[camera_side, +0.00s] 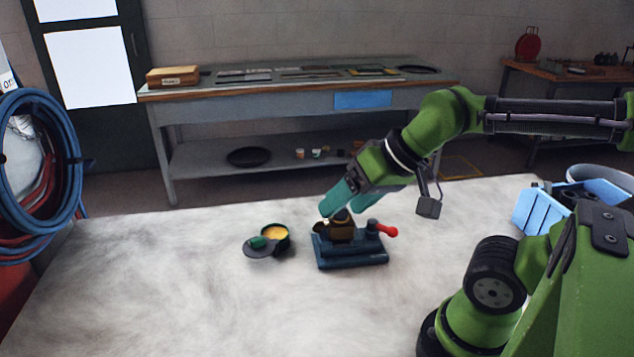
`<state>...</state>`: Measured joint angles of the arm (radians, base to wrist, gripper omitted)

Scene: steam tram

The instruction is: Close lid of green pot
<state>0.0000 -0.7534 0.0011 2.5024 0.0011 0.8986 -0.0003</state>
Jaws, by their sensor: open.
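The green pot (285,246) stands on the white table, left of the middle. Its top is uncovered and yellowish contents show inside. Its dark lid (258,252) is swung out to the pot's front left, with a green knob (258,242) on it. My gripper (335,212) has teal fingers and is open. It is to the right of the pot, at the top of a dark blue device with a brown block. The fingertips partly overlap the block's top in this view, so I cannot tell whether they touch it.
The dark blue device (350,258) with a red-ended lever (388,230) stands right of the pot. A light blue crate (540,207) is at the table's right. The table (150,300) is clear left of and in front of the pot. A workbench (250,93) stands behind.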

